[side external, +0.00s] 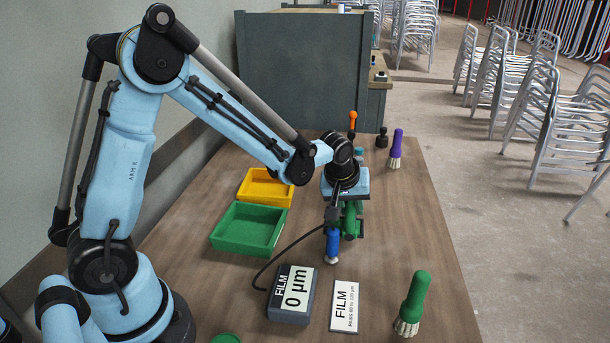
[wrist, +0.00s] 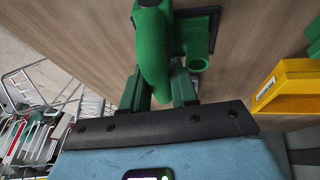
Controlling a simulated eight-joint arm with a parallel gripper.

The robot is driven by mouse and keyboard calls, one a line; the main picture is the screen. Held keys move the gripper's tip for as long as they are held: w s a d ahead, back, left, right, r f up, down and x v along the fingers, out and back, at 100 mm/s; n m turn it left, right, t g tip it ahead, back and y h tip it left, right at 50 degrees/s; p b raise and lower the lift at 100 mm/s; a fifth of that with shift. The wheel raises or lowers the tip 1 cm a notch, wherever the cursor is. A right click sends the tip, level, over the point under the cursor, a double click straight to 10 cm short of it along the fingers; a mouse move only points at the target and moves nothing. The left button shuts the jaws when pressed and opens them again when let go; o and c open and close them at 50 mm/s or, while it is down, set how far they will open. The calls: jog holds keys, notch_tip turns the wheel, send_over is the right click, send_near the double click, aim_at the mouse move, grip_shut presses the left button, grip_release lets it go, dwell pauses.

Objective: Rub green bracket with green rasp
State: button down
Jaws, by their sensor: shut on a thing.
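My gripper (side external: 346,208) is over the middle of the table, pointing down. In the wrist view its two green fingers (wrist: 157,88) are shut on a rounded green handle (wrist: 153,48), which looks like the green rasp. In the side view these green parts (side external: 351,222) overlap below my gripper, so I cannot tell whether rasp and bracket touch.
A blue probe (side external: 332,244) stands just in front of my gripper, cabled to a film gauge (side external: 292,294) reading 0 µm. A film card (side external: 345,305), green brush (side external: 413,302) and purple brush (side external: 396,146) are nearby. Yellow (side external: 265,187) and green (side external: 248,229) trays sit left.

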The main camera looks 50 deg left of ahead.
aim_at(351, 206)
jog(key=shift+w+a, duration=0.35)
jog(key=shift+a, duration=0.05)
jog(key=shift+w+a+f, duration=0.1)
jog(key=shift+w+a, duration=0.1)
jog(key=shift+w, duration=0.05)
jog(key=shift+d+f, duration=0.1)
jog(key=shift+s+d, duration=1.1)
jog(key=shift+s, duration=0.05)
jog(key=shift+r, duration=4.1)
